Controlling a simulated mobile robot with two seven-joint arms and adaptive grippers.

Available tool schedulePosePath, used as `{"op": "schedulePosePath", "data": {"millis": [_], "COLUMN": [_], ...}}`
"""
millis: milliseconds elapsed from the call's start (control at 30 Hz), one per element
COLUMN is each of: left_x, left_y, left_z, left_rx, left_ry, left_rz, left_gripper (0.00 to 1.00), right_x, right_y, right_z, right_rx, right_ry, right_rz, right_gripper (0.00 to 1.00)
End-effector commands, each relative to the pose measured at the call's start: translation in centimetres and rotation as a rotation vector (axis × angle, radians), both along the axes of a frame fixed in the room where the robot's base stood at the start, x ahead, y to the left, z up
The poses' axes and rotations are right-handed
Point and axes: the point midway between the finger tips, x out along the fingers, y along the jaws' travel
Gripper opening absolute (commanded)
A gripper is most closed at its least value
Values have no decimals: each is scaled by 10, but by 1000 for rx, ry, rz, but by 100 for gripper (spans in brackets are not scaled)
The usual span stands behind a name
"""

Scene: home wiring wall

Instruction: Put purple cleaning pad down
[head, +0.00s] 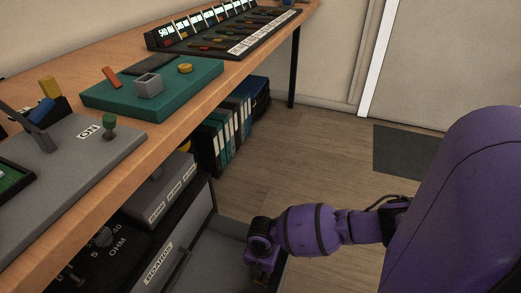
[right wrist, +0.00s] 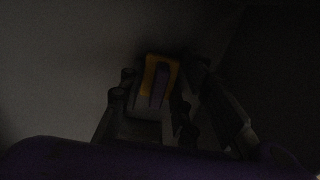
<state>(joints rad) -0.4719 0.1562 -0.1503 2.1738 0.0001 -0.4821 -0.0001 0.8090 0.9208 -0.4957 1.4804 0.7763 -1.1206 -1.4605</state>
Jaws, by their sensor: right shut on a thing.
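My right gripper (head: 262,268) reaches down at the lower middle of the head view, over the grey inside of an open drawer (head: 228,240). In the dark right wrist view the right gripper (right wrist: 155,100) is shut on a small piece with a yellow frame and a purple middle, which looks like the purple cleaning pad (right wrist: 161,84). A pale surface lies behind it; I cannot tell whether the pad touches it. In the head view the pad is hidden by the gripper or too small to make out. My left gripper is not in view.
A wooden workbench (head: 165,142) runs along the wall, with a teal board (head: 190,85) and a grey panel (head: 75,160) on it. Binders (head: 225,130) stand beneath. A dark mat (head: 405,150) lies by the door. The wooden floor (head: 300,150) between is clear.

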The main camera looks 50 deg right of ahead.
Motion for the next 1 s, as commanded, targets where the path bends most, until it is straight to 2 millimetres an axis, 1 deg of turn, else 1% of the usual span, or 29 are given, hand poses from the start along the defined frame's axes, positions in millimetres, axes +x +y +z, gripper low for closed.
{"op": "schedulePosePath", "data": {"millis": [233, 367, 400, 533, 867, 967, 1000], "left_x": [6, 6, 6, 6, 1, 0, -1], "left_y": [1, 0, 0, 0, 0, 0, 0], "left_z": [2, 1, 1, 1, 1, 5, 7], "left_rx": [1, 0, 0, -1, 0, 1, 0], "left_ry": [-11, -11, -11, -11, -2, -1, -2], "left_rz": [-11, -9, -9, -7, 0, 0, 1], "left_gripper": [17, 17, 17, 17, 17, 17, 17], "right_x": [1, 1, 1, 1, 1, 1, 1], "right_y": [0, 0, 0, 0, 0, -1, -1], "right_z": [0, -4, -4, -4, -2, 7, 13], "right_rx": [-1, -1, -1, -1, -1, -2, -2], "right_ry": [-3, -2, -2, -3, -3, -4, -4], "right_rz": [0, 0, 0, 0, 0, 1, 1], "right_gripper": [6, 6, 32, 49, 49, 49, 49]}}
